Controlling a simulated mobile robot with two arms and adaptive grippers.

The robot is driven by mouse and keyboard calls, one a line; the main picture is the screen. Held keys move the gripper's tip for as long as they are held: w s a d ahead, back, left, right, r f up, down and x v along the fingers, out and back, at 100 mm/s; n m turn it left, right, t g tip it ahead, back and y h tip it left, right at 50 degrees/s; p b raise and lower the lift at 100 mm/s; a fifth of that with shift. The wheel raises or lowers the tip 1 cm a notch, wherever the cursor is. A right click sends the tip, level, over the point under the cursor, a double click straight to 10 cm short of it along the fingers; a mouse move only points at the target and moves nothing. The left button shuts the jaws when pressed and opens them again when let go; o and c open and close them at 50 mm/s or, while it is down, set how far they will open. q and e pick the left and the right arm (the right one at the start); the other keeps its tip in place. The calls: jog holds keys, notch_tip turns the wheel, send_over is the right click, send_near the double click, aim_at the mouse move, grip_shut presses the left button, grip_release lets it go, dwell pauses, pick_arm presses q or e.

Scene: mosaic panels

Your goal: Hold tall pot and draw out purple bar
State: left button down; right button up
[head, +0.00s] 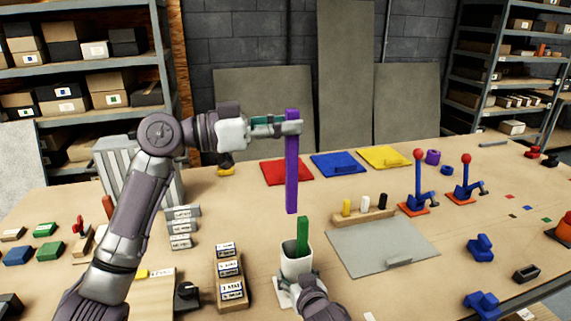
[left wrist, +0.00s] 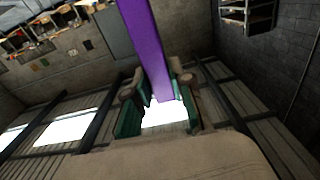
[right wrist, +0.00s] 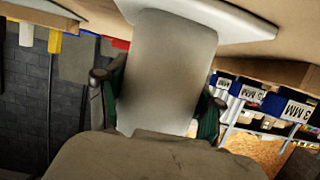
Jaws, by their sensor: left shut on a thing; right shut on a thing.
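The purple bar (head: 291,165) hangs upright in the air above the table, near its top in my left gripper (head: 289,127). The left gripper is shut on it, and the bar also shows between the fingers in the left wrist view (left wrist: 146,45). The purple bar's lower end is clear of the pot. My right gripper is shut on the pot, which fills the right wrist view (right wrist: 165,70); in the head view its fingers are largely hidden.
A grey panel (head: 382,250) lies right of the pot, with a wooden peg block (head: 363,217) behind it. Labelled blocks (head: 229,270) stand to the left. Red (head: 288,172), blue (head: 337,164) and yellow (head: 383,157) plates lie at the back. Blue levers (head: 418,190) stand at the right.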

pick_arm(q)
notch_tip(320, 180, up, 13)
dwell(0.9)
jog(key=v, duration=1.4)
dwell(0.6)
jog(key=shift+f, duration=0.1)
pick_arm(e)
jog(key=o, duration=1.3)
jog(key=shift+s, duration=0.1)
jog(key=v, duration=1.1)
jog(key=shift+s+d+r, duration=0.15)
jog(key=shift+s, duration=0.15)
